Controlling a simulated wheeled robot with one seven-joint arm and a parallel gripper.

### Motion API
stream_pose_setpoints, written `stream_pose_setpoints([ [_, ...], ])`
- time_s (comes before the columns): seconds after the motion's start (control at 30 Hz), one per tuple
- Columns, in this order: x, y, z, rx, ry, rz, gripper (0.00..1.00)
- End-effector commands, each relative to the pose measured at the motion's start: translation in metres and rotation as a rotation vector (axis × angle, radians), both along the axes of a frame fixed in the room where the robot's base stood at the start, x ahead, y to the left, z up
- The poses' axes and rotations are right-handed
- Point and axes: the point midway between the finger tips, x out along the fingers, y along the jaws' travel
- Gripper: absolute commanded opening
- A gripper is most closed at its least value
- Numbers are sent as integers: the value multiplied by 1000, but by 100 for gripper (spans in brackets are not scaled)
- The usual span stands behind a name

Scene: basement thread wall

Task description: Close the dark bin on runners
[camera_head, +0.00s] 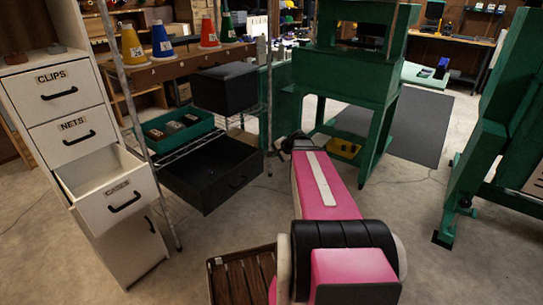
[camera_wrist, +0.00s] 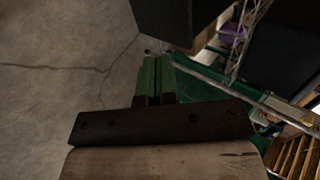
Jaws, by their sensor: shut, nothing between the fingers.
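Two dark bins show at the wire rack in the head view. The lower dark bin (camera_head: 205,185) stands out from the rack, with its open inside and a front handle in view. I cannot tell which one is on runners. My gripper (camera_head: 297,142) is to the right of both bins, apart from the lower one. In the wrist view its green fingers (camera_wrist: 156,70) are shut together and empty. A dark box face (camera_wrist: 175,18) lies just beyond the fingertips there.
A white cabinet (camera_head: 95,130) at left has its lowest drawer (camera_head: 115,195) pulled out near the rack. A green bin (camera_head: 180,130) sits on the rack. A green machine (camera_head: 345,75) stands behind my gripper. A wooden slatted crate (camera_head: 240,275) is at the front.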

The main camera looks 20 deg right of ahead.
Motion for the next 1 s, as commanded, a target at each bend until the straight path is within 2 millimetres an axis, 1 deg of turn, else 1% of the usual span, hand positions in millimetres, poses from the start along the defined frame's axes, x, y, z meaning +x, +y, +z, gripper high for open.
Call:
stream_pose_setpoints([
  [0.03,8,4,-8,0,1,2,0],
  [0.43,52,36,-58,-2,2,4,0],
  [0.6,70,50,-56,-2,0,4,0],
  [0.7,76,55,-56,-2,1,4,0],
  [1.0,80,59,-55,-3,2,3,0],
])
